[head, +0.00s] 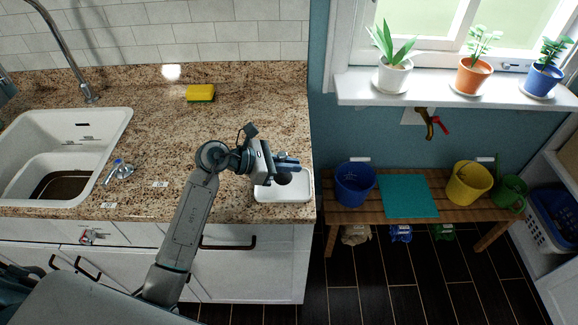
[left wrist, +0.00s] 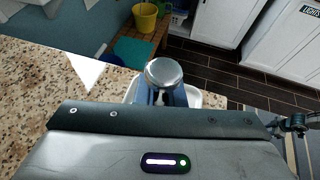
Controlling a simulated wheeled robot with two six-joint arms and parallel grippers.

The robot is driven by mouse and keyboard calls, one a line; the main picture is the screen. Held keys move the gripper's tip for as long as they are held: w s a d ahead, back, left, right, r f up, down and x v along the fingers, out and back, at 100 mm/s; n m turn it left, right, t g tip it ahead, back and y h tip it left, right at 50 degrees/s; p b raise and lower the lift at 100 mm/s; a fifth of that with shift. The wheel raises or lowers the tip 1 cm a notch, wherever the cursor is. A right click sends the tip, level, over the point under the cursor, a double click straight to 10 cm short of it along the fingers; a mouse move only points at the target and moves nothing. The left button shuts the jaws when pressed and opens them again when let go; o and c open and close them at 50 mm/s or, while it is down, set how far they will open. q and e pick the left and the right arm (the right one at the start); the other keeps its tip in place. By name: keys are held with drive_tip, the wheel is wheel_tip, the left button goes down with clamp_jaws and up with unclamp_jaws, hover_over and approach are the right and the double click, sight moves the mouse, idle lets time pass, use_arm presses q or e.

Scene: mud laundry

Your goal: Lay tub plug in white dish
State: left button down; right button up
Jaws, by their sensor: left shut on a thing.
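My left gripper (head: 288,168) is shut on the tub plug (head: 284,178), which looks dark in the head view. In the left wrist view the plug (left wrist: 164,71) shows a round, shiny metal face between the fingertips. The white dish (head: 298,192) is a shallow rectangular tray at the counter's right front corner. The gripper and plug are over the dish and hide part of it. The dish's rim (left wrist: 193,97) shows behind the fingers in the wrist view. I cannot tell whether the plug touches the dish. My right gripper is not seen.
The granite counter (head: 240,125) is mostly clear, with a yellow sponge (head: 201,92) at the back and a white sink (head: 112,128) at left. Right of the counter's edge stands a low wooden bench (head: 340,215) with a blue bucket (head: 355,183).

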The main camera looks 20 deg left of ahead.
use_arm(q)
drive_tip(key=shift+f+p, duration=0.3)
drive_tip(key=shift+f, duration=0.95)
drive_tip(key=c, duration=1.5)
unclamp_jaws()
drive_tip(key=shift+c, duration=0.2)
drive_tip(key=shift+s, duration=0.1)
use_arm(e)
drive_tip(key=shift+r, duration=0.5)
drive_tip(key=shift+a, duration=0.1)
